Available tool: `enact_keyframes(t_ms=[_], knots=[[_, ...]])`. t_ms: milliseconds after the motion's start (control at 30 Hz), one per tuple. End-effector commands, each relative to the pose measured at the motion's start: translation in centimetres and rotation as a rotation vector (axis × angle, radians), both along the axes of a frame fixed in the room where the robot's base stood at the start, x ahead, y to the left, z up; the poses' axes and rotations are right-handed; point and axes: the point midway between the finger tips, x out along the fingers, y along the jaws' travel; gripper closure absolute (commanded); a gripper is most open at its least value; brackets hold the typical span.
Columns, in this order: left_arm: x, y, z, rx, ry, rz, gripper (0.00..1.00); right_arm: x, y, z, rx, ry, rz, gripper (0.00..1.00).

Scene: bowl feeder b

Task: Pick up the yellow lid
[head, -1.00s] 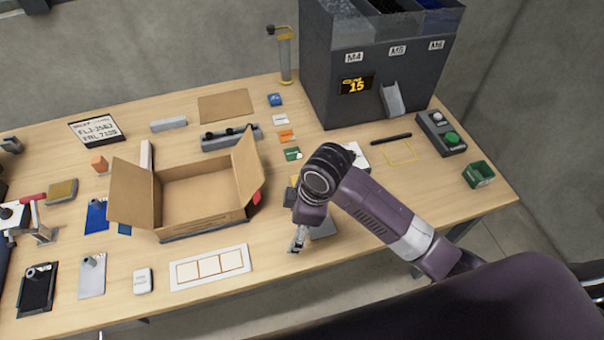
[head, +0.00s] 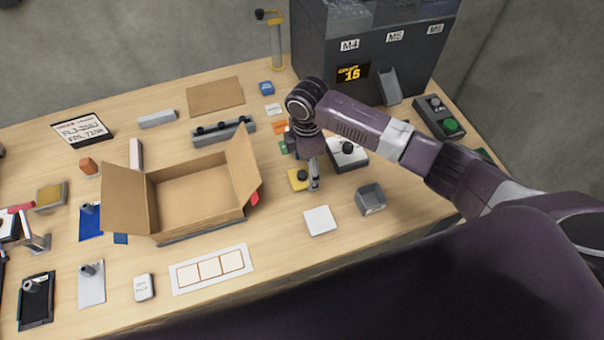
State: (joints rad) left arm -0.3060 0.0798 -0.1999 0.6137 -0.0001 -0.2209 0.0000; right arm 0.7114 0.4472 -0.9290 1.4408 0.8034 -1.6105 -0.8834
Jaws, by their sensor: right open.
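The yellow lid (head: 296,184) is a small yellow square piece with a dark knob, lying on the table to the right of the open cardboard box. My right gripper (head: 314,184) is open and points down at the lid's right side, close to the knob. It covers part of the lid's right edge, and I cannot tell whether it touches. My left gripper is not in view.
The cardboard box (head: 200,228) stands close on the left with its flaps up. A white-topped device with a black knob (head: 348,150) is right behind the gripper. A grey open bin (head: 370,200) and a white square (head: 320,221) lie nearer.

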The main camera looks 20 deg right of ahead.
Motion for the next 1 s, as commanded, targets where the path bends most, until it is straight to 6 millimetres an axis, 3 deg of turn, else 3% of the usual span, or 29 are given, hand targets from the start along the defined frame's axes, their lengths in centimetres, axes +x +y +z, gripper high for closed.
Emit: enact_keyframes(t_ms=[167, 400, 800, 1000], knots=[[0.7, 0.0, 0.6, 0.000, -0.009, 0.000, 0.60, 0.0, 0.0, -1.8, -0.001, -0.001, 0.000, 0.29], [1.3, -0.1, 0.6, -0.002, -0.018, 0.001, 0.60, 0.0, 0.0, -2.0, 0.000, -0.001, 0.000, 0.29], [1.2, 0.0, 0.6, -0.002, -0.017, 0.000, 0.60, 0.0, 0.0, -2.0, 0.000, -0.002, 0.000, 0.72], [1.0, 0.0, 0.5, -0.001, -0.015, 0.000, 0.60, 0.0, 0.0, -2.0, 0.000, -0.002, 0.000, 0.72]])
